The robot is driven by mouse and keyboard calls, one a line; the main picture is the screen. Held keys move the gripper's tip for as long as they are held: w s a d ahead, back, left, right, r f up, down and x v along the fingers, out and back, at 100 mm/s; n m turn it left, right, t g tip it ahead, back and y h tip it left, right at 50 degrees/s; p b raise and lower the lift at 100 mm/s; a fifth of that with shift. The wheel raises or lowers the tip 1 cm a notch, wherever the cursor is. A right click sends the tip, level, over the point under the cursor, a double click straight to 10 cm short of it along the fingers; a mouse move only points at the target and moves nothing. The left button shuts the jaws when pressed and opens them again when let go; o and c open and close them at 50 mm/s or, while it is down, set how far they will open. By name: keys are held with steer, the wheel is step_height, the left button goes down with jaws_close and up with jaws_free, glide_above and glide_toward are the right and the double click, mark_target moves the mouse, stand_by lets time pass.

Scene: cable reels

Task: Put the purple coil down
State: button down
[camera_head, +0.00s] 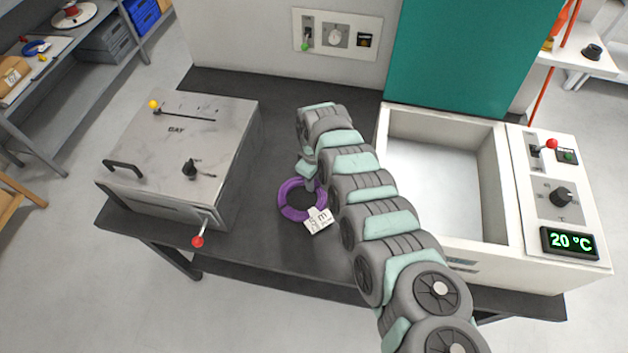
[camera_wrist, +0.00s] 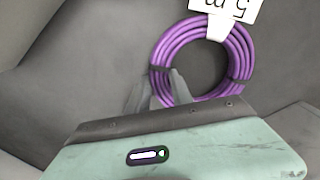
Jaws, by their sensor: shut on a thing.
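The purple coil (camera_head: 289,210) is a ring of cable with a white tag (camera_head: 318,220) marked in metres. In the head view it is over the dark table top between the grey box and the white basin. My gripper (camera_head: 309,184) is at the coil's upper edge. In the wrist view the coil (camera_wrist: 158,55) is at upper centre, its tag at the top. The fingers of my gripper (camera_wrist: 160,92) are shut on its near left rim. I cannot tell whether the coil touches the table.
A grey metal box (camera_head: 180,155) with a handle and a red-knobbed lever stands left. A white basin unit (camera_head: 510,200) with a 20 °C display stands right. Bare dark table (camera_head: 265,245) lies around the coil. A wall panel (camera_head: 337,35) is behind.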

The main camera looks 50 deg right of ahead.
steer(key=shift+r, duration=0.1)
steer(key=c, duration=1.1)
jaws_free()
steer(key=shift+c, duration=0.2)
step_height(320, 180, up, 12)
steer(key=p, duration=0.1)
steer(key=shift+p, duration=0.4)
steer(key=shift+d, duration=0.1)
